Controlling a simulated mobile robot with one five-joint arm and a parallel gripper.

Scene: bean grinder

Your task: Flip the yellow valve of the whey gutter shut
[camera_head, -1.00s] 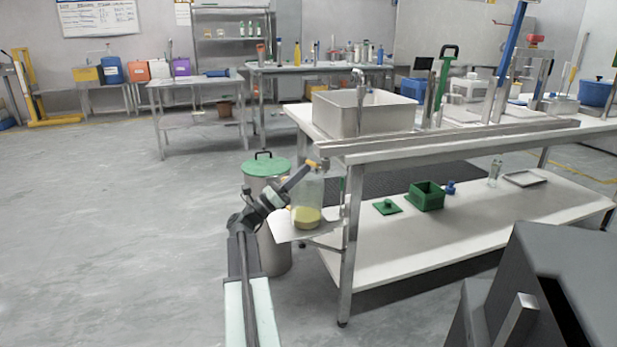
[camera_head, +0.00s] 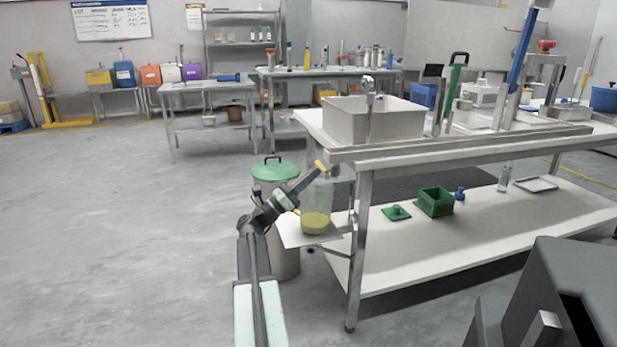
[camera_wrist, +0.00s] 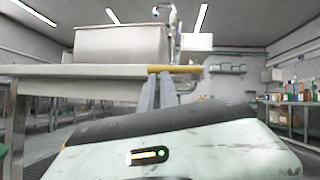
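The yellow valve handle (camera_wrist: 176,69) shows in the wrist view as a level bar at the table's front edge. In the head view it is a small yellow piece (camera_head: 321,167) at the tip of my arm, near the left end of the steel gutter (camera_head: 460,143). My gripper (camera_wrist: 160,76) shows as two grey fingers close together, their tips at the underside of the bar's left part. Whether they touch or grip it, I cannot tell. A clear jar (camera_head: 316,222) with yellow liquid stands below, partly behind my arm.
The jar stands on a small side shelf (camera_head: 300,240) at the table leg (camera_head: 357,260). A green-lidded bin (camera_head: 275,170) stands behind my arm. A steel sink (camera_head: 365,122) sits on the table. The floor to the left is clear.

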